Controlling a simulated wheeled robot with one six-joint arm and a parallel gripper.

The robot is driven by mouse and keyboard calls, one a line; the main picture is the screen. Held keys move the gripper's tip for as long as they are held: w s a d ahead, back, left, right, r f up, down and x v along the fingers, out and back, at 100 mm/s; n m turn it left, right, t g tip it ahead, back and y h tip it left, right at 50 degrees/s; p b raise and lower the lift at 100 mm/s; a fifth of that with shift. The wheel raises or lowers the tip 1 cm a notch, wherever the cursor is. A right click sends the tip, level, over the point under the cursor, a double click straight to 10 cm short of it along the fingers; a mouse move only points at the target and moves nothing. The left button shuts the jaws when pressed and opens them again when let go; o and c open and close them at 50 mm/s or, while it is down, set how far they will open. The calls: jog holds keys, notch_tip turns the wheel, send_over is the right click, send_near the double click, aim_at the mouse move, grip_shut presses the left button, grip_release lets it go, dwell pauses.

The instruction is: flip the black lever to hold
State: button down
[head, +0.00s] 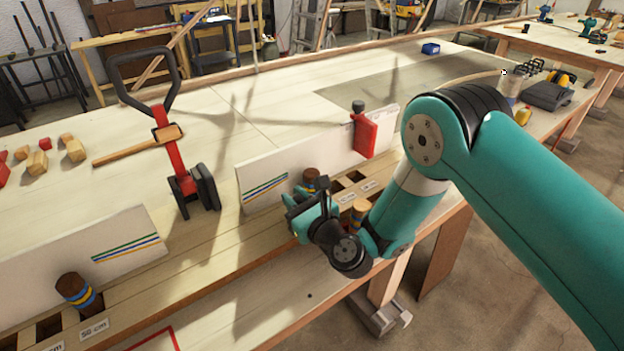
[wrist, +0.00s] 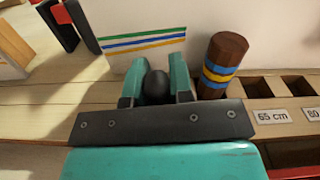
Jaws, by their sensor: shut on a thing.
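The black lever shows in the wrist view as a dark rounded knob (wrist: 156,88) between my two teal fingers. My gripper (wrist: 165,80) is shut on it, one finger on each side. In the head view my gripper (head: 303,205) is low at the front of the bench, before the white board. There the lever is not clearly told apart from my dark wrist parts. The lever's base is hidden behind my gripper in the wrist view. No hold marking is readable.
A brown peg with blue and yellow bands (wrist: 222,65) stands just right of my fingers. The white board (head: 262,180) with coloured stripes rises behind. Labelled square holes (wrist: 257,87) lie to the right.

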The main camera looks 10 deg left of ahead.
jog(key=shift+w+d+r+m, duration=0.2)
jog(key=shift+w+d+m, duration=0.2)
jog(key=shift+m, duration=0.6)
jog(key=shift+w+p, duration=0.1)
jog(key=shift+p, duration=0.2)
jog(key=c, duration=1)
grip_release()
jog(key=shift+f, duration=0.15)
